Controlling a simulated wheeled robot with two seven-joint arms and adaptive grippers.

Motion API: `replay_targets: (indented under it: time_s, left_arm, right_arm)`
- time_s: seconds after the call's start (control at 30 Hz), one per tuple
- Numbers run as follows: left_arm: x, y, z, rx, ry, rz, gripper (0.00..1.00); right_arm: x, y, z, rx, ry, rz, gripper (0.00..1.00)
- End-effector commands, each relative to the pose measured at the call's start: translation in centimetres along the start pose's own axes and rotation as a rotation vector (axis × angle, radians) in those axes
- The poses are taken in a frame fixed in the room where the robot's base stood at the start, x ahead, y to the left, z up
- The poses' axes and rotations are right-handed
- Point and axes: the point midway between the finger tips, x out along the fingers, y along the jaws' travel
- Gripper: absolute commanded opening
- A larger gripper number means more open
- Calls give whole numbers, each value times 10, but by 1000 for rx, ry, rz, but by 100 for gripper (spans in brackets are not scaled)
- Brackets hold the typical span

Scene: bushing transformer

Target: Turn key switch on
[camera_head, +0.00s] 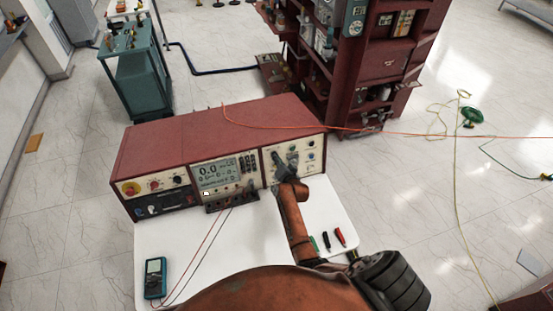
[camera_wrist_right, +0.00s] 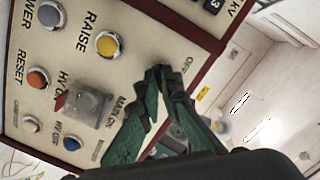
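The red-cased control console (camera_head: 200,137) stands on a white table, with its cream front panel toward me. My right gripper (camera_head: 285,165) is at the right section of that panel. In the right wrist view, the green fingers of my right gripper (camera_wrist_right: 162,82) have their tips together, at the panel between the "MAIN ON" and "OFF" labels. The fingers cover the spot between these labels, so I cannot see the key switch or whether it is between the tips. My left gripper is not in view.
Near my fingers are a clear-covered red switch (camera_wrist_right: 88,104), a yellow button (camera_wrist_right: 108,45), an orange button (camera_wrist_right: 38,78) and a blue button (camera_wrist_right: 72,143). A multimeter (camera_head: 155,278) and a red probe (camera_head: 340,236) lie on the white table (camera_head: 235,262).

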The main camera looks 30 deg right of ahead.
Motion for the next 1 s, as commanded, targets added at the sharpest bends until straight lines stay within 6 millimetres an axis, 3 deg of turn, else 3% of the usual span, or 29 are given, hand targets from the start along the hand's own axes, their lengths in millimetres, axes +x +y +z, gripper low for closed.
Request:
replay_targets:
  time_s: [0.13,0.17,0.4,0.73,1.0]
  left_arm:
    - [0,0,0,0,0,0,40]
    - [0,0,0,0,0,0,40]
    - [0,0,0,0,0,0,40]
    - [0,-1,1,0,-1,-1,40]
    - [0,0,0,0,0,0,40]
  right_arm:
    - [0,1,2,2,-2,2,0]
    - [0,1,2,2,-2,2,7]
    - [0,0,1,0,-1,1,22]
    - [-4,0,1,0,0,0,22]
    - [-40,2,1,0,0,1,22]
